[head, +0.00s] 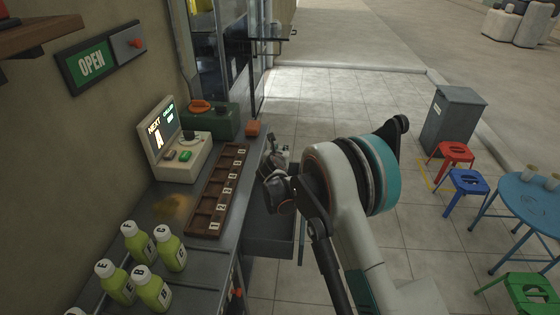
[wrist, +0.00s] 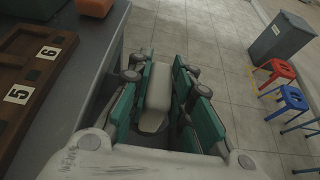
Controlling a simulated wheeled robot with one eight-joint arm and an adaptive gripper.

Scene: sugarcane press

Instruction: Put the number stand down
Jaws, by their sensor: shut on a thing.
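My gripper (head: 276,163) is beside the counter's right edge in the head view, partly hidden by my own arm. In the wrist view, its teal fingers (wrist: 162,85) are closed around a cream, rounded block (wrist: 157,97), which I take to be the number stand. No number shows on its visible side. The stand is held in the air, apart from the counter (wrist: 97,55). A little of something pale shows near the gripper in the head view, but I cannot tell what it is.
A wooden numbered rack (head: 213,205) lies along the counter, left of my gripper. A cream display machine (head: 172,145), a green box (head: 215,120) and an orange block (head: 253,128) stand behind. Several green bottles (head: 138,243) stand at front. Stools (head: 456,153) are right.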

